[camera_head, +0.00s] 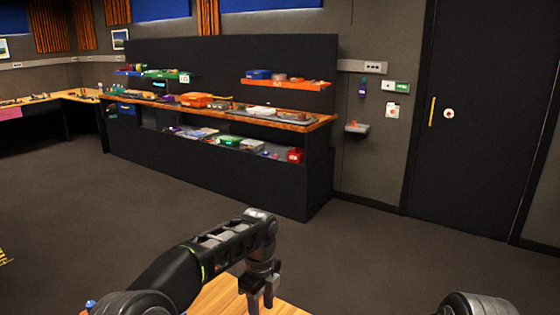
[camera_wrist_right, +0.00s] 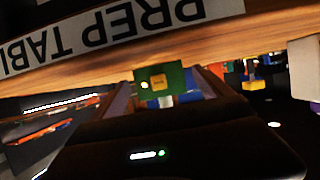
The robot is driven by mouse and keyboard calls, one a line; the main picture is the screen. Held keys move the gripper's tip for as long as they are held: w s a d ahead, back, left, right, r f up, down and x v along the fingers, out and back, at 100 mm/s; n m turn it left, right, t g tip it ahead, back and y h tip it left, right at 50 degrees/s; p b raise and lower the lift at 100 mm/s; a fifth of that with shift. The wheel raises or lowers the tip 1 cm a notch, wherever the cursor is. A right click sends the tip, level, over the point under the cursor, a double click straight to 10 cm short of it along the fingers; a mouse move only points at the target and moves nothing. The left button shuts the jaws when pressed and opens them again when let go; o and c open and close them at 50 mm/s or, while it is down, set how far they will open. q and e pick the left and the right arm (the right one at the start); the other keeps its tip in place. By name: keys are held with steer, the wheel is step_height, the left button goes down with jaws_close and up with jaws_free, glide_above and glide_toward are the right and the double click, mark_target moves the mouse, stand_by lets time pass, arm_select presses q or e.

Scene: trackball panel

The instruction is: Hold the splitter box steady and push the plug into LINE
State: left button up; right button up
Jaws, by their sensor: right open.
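In the head view my left gripper (camera_head: 262,301) points down over a wooden surface (camera_head: 232,300) at the bottom edge. Its two fingers stand apart, and I see nothing between them. The right wrist view looks upside down. There my right gripper (camera_wrist_right: 168,92) is open, its fingers either side of the view of a green piece with a yellow square (camera_wrist_right: 160,83). Blue and pale parts show beside and below this piece. I cannot tell how far off it is. I cannot make out the splitter box, the plug or the LINE socket for certain.
A wooden edge with a PREP TABLE label (camera_wrist_right: 120,30) crosses the right wrist view, close by. In the head view a dark shelf unit (camera_head: 255,180) with several coloured items stands across the room. A dark door (camera_head: 470,120) is at right. The floor between is clear.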

steer(key=v, duration=1.2)
steer(key=shift+o, duration=0.2)
steer(key=shift+f, duration=0.1)
steer(key=shift+o, duration=1)
steer(key=shift+d, duration=0.1)
arm_select(q)
steer(key=shift+r+p, duration=1.5)
steer(key=shift+p, duration=0.05)
arm_select(e)
steer(key=shift+v, duration=2.95)
steer(key=shift+s, duration=0.1)
